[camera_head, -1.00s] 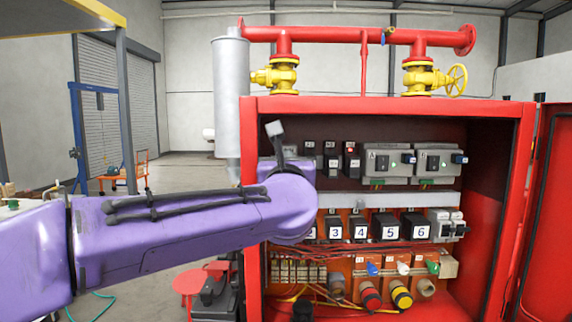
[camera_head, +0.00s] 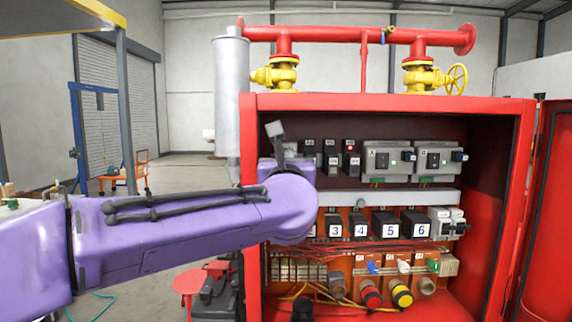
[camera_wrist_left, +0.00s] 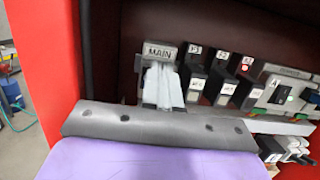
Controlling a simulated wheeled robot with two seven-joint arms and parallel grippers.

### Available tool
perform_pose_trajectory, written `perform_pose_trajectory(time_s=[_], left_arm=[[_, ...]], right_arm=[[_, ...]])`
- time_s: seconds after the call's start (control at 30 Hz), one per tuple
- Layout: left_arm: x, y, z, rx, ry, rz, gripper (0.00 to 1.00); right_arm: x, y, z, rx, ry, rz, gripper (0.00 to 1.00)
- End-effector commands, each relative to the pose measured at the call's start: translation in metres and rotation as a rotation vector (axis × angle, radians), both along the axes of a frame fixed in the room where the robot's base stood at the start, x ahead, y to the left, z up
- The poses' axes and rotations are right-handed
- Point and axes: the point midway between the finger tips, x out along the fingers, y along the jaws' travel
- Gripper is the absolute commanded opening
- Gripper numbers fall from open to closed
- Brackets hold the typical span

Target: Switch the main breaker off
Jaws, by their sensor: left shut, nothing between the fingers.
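The main breaker, with its label "MAIN" (camera_wrist_left: 160,51), is at the top left inside the red cabinet in the left wrist view. My left gripper (camera_wrist_left: 164,86) is shut and empty, its pale fingers right in front of the breaker below the label. The fingers hide the breaker's lever, so I cannot tell its position or whether they touch it. In the head view my purple left wrist covers the main breaker and the fingertips. My right gripper is not in view.
Small breakers (camera_head: 331,158) stand in a row to the right, one with a red light. Two grey switch units (camera_head: 388,161) and a row of numbered blocks (camera_head: 388,226) are close by. The cabinet's red frame (camera_head: 250,180) bounds the left, and its open door (camera_head: 546,210) the right.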

Motion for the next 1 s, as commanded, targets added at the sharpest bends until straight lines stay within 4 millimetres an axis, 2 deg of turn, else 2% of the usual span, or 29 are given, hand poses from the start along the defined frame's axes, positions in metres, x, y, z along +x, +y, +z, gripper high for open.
perform_pose_trajectory(time_s=[0.2,0.37,1.0], left_arm=[[0.0,0.0,-0.008,0.0,0.001,0.001,0.0],[-0.004,0.0,-0.007,0.0,0.0,0.001,0.0],[-0.064,0.001,-0.002,-0.001,-0.001,0.0,0.0]], right_arm=[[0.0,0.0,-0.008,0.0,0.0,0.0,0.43],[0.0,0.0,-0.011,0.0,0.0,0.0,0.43],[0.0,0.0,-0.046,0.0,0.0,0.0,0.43]])
